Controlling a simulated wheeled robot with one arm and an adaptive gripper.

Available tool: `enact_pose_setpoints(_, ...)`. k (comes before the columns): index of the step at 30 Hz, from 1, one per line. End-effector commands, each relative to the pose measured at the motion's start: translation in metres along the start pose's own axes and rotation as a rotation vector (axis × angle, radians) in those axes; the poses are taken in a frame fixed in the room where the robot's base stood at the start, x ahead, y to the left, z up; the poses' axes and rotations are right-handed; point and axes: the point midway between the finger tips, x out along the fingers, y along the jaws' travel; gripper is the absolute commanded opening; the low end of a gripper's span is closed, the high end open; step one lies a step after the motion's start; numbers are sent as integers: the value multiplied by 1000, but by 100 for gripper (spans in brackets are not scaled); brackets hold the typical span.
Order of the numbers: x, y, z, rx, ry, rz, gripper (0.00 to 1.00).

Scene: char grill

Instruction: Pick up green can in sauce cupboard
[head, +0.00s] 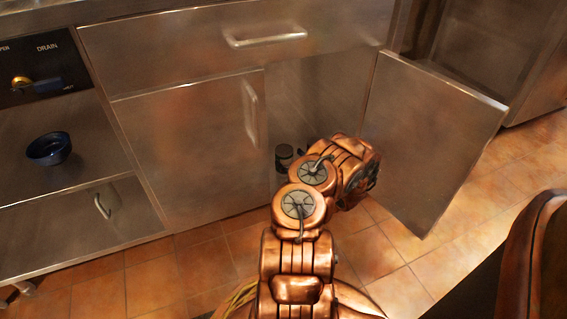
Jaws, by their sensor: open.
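The cupboard (323,95) under the counter stands open on its right side, with its metal door (425,140) swung out to the right. Inside, low down, a small dark can-like container (284,157) shows just left of my copper arm. Its colour is too dark to tell as green. Another dark shape seems to stand close to its right, mostly covered by my arm. My arm reaches up to the cupboard opening. Its wrist hides the fingers and whatever is in front of them.
The left cupboard door (195,150) is shut, and so is the drawer (235,40) above. The open door stands close to the right of my wrist. Tiled floor (400,290) is clear in front.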

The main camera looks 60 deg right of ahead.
Motion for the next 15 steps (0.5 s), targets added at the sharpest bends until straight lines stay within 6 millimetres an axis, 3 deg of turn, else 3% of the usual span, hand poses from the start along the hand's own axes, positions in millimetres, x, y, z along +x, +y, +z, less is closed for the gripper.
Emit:
enact_pose_setpoints(7,25,-2,-3,-1,-1,1,100)
enact_pose_setpoints(15,32,-2,-1,1,1,0,100)
